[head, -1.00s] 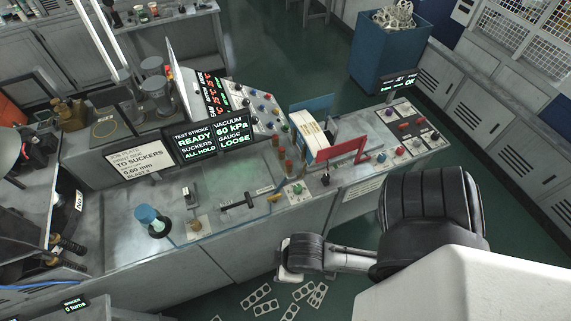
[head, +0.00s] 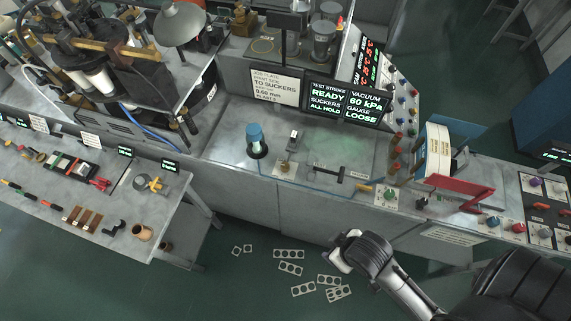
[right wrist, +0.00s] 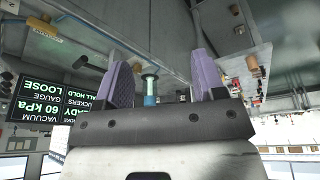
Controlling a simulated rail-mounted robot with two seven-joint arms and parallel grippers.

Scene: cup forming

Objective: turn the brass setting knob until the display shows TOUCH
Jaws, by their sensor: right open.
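The brass setting knob (head: 285,168) sits on a small pale plate on the grey bench, right of a blue-topped cylinder (head: 254,138). The lit display (head: 343,104) behind reads TEST STROKE READY, SUCKERS ALL HOLD, VACUUM 60 kPa, GAUGE LOOSE. My right gripper (head: 340,258) is in front of the bench edge, apart from the knob. In the right wrist view, its two purple fingers (right wrist: 162,75) are spread with nothing gripped. That view shows the blue cylinder (right wrist: 150,88) between them and the display (right wrist: 38,106) upside down; I cannot make out the knob there. My left gripper is out of view.
A black T-handle (head: 340,173) and a yellow handle (head: 362,188) lie right of the knob. A red frame (head: 460,190) stands further right. A side table (head: 90,215) with tools is at left. Punched plates (head: 290,268) lie on the floor. Bench surface around the knob is mostly clear.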

